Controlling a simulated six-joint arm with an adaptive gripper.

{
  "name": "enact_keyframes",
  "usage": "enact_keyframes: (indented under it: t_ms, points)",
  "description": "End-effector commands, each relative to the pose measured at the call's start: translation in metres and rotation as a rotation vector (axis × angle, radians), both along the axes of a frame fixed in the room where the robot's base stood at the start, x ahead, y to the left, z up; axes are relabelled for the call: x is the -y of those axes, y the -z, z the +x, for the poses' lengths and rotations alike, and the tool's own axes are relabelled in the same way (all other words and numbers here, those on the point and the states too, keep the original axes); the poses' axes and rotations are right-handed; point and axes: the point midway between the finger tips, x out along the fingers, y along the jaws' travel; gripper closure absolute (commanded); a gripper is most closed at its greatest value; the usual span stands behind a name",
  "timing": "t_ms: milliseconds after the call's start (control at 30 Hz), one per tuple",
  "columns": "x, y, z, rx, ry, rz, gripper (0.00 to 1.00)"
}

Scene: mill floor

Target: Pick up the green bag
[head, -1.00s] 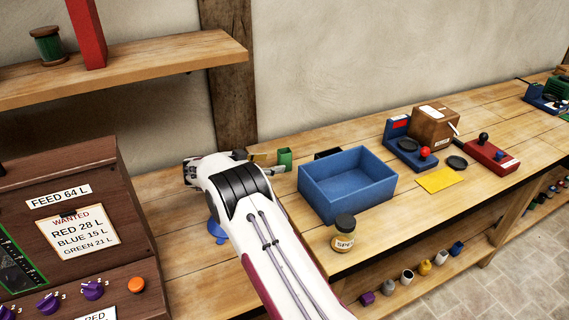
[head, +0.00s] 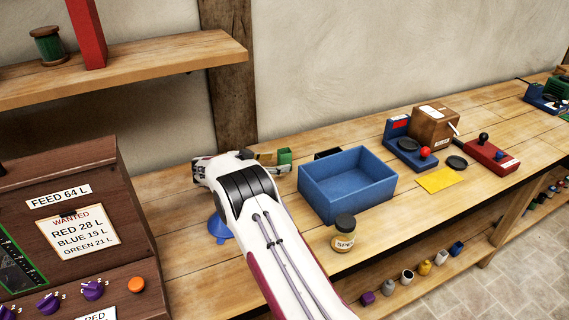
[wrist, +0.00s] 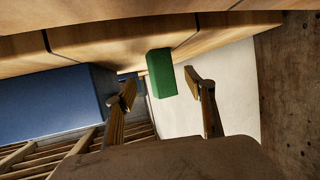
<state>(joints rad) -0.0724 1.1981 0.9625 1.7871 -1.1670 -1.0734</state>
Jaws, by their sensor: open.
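The green bag (head: 285,156) is a small upright green block on the bench near the wall, left of the blue bin. In the wrist view the green bag (wrist: 161,73) shows between and just beyond the two fingertips. My gripper (head: 273,163) is open and beside the bag, on its left in the head view. In the wrist view my gripper (wrist: 160,86) has its fingers apart with nothing held. I cannot tell whether a finger touches the bag.
A blue bin (head: 346,187) stands close to the right of the bag; its wall (wrist: 60,103) also shows in the wrist view. A dark block (head: 328,154) sits behind the bin. A jar (head: 344,233) stands in front. A blue funnel-like thing (head: 219,229) is partly behind my arm.

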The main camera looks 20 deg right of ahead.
Motion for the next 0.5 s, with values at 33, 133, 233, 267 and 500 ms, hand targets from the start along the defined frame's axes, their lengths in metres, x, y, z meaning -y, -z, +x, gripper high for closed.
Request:
enact_keyframes:
  t_ms: [33, 133, 233, 267, 500]
  points:
    - [0.0, 0.0, 0.0, 0.0, 0.0, 0.0, 0.46]
    - [0.002, 0.001, 0.001, 0.001, 0.0, 0.0, 0.46]
    - [0.008, 0.004, 0.003, 0.001, 0.002, 0.0, 0.46]
    - [0.011, 0.005, 0.003, 0.001, 0.002, 0.0, 0.46]
    - [0.033, 0.016, 0.011, 0.0, 0.002, 0.0, 0.46]
